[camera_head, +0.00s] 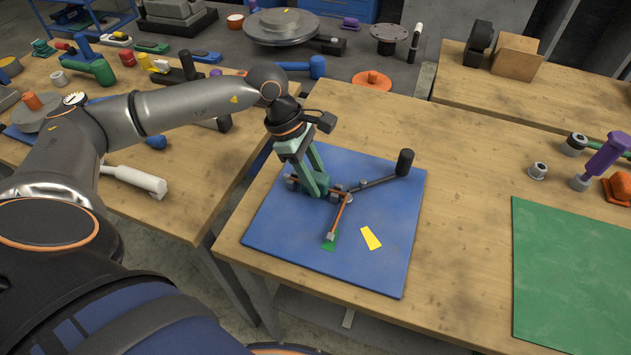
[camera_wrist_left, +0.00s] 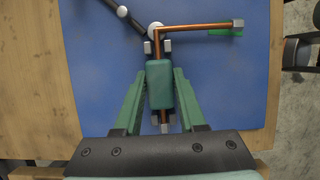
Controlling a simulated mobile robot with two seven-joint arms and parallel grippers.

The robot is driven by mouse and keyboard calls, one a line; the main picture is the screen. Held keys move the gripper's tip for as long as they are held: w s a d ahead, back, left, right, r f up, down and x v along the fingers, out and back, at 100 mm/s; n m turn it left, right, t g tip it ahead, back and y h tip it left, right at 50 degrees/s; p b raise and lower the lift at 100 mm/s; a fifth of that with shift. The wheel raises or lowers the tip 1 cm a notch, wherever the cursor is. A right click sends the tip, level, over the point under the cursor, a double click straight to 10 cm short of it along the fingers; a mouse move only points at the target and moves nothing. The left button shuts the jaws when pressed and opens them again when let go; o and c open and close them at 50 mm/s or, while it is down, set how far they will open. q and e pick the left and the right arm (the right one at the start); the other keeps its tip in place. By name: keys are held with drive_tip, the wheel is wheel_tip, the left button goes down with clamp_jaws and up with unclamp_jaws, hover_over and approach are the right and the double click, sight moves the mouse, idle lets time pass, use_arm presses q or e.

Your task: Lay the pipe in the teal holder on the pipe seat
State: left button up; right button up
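The copper pipe (camera_head: 341,213) is bent in an L and has grey end pieces. It also shows in the left wrist view (camera_wrist_left: 195,28). The teal holder (camera_wrist_left: 159,86) is a block around one leg of the pipe. My left gripper (camera_head: 316,189) is low over the blue mat, its green fingers shut on the sides of the holder. Small grey blocks (camera_wrist_left: 167,46), seemingly the pipe seat, flank the pipe near its bend. I cannot tell whether the pipe rests fully between them. The other leg ends over a green patch (camera_head: 328,245). My right gripper is not in view.
The blue mat (camera_head: 280,245) carries a yellow patch (camera_head: 371,238), and a dark rod runs to a black cylinder (camera_head: 405,162). A green mat (camera_head: 570,275) lies at right. A purple-handled part (camera_head: 606,155) stands behind it. Bare wood (camera_head: 465,200) between the mats is free.

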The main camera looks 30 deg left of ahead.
use_arm(q)
clamp_jaws()
drive_tip(key=shift+r, duration=0.1)
idle(0.3)
